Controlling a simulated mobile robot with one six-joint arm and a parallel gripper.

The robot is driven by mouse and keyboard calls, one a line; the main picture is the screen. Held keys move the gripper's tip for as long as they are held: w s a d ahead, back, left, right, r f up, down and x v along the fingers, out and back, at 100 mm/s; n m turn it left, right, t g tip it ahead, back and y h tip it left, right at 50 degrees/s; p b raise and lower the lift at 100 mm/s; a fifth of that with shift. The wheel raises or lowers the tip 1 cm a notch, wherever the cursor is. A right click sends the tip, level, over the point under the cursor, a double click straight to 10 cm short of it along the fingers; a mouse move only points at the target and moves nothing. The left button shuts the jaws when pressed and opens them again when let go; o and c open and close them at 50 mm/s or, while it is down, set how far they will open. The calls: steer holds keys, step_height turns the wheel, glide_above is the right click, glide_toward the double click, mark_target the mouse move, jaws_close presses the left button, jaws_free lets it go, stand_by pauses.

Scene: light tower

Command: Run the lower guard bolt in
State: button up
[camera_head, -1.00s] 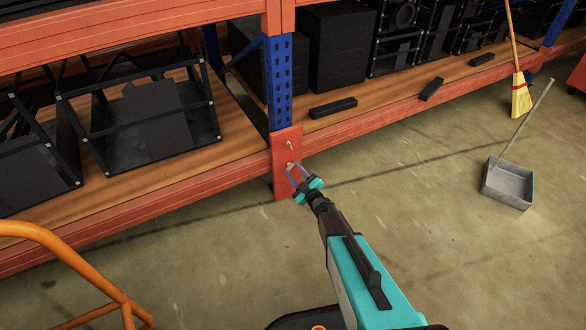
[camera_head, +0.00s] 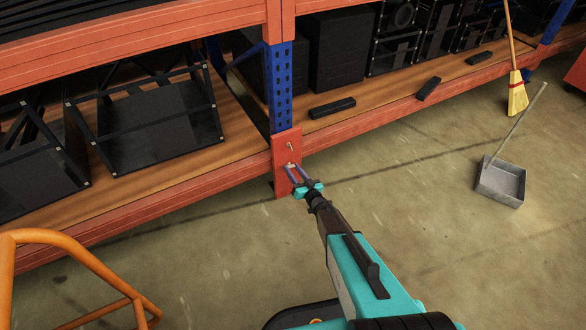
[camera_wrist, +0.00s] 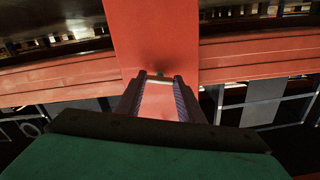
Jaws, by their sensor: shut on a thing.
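The red guard plate (camera_head: 280,148) is on the foot of the blue rack upright, and fills the middle of the wrist view (camera_wrist: 160,35). The upper bolt (camera_head: 290,146) sticks out near the plate's top. My gripper (camera_head: 292,168) is at the plate's lower part, below the upper bolt. In the wrist view, its fingers (camera_wrist: 160,82) are shut on a small pale piece, the lower guard bolt (camera_wrist: 157,77), against the plate. The fingertips hide most of this bolt in the head view. How deep it sits cannot be told.
The blue upright (camera_head: 281,90) and orange shelf beam (camera_head: 180,198) stand around the plate. An orange tube frame (camera_head: 75,250) is at lower left. A dustpan (camera_head: 502,183) and broom (camera_head: 517,95) are at right. The floor before the plate is clear.

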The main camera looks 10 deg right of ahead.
steer(key=m+p, duration=0.6)
steer(key=m, duration=0.5)
steer(key=shift+s+a+f, duration=0.1)
steer(key=shift+s, duration=0.05)
steer(key=shift+m, duration=0.3)
steer(key=o, duration=1)
steer(key=shift+c, duration=0.2)
steer(key=shift+o, duration=0.5)
